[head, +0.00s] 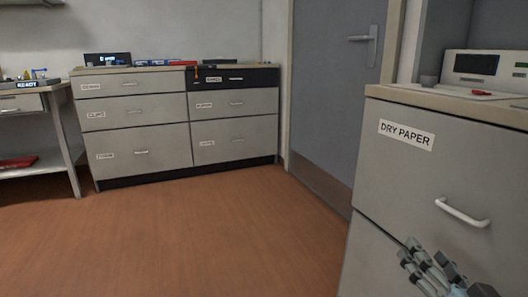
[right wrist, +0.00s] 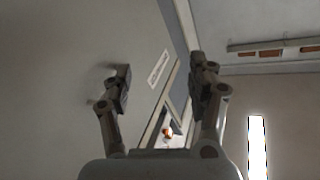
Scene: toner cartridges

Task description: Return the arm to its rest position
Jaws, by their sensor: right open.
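My right gripper (head: 412,256) shows at the lower right of the head view, in front of the grey cabinet labelled DRY PAPER (head: 385,180). It is below and left of the white drawer handle (head: 462,213), apart from it. In the right wrist view its two fingers (right wrist: 163,85) are spread wide with nothing between them. The left finger is close to a pale cabinet face (right wrist: 75,75); I cannot tell whether it touches. My left gripper is not in view.
A printer-like machine (head: 485,68) stands on the cabinet. A grey door (head: 330,85) is behind. Labelled drawers (head: 140,110) line the back wall, one with a dark front (head: 255,77). A workbench (head: 60,130) is at the left. The brown floor (head: 200,235) is clear.

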